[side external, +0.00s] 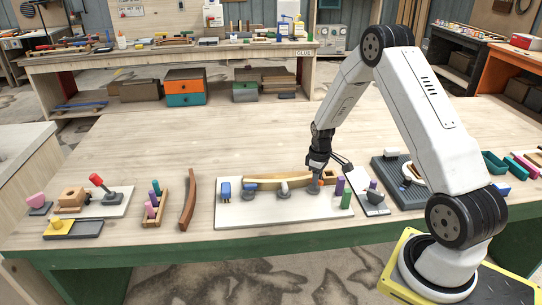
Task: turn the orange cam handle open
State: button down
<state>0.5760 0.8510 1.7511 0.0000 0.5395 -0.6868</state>
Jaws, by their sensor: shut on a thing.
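A pale board (270,215) lies near the bench's front edge. A curved tan wooden strip (270,181) lies along it, with small grey clamps (283,190) in front of it. My gripper (316,182) points down at the strip's right end, at the rightmost grey clamp. It is shut on a small part there, which I take to be the orange cam handle; the fingers largely hide it. An orange patch (328,175) shows just right of the fingers. The handle's angle is too small to read.
A blue piece (225,190) stands at the board's left end, and purple (340,185) and green (346,199) pegs at its right end. A dark curved wooden strip (188,199) and a peg tray (155,208) lie to the left. The bench behind is clear.

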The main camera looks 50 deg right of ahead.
jog(key=n, duration=0.4)
jog(key=shift+n, duration=1.8)
jog(key=c, duration=0.5)
grip_release()
jog(key=shift+m, duration=0.3)
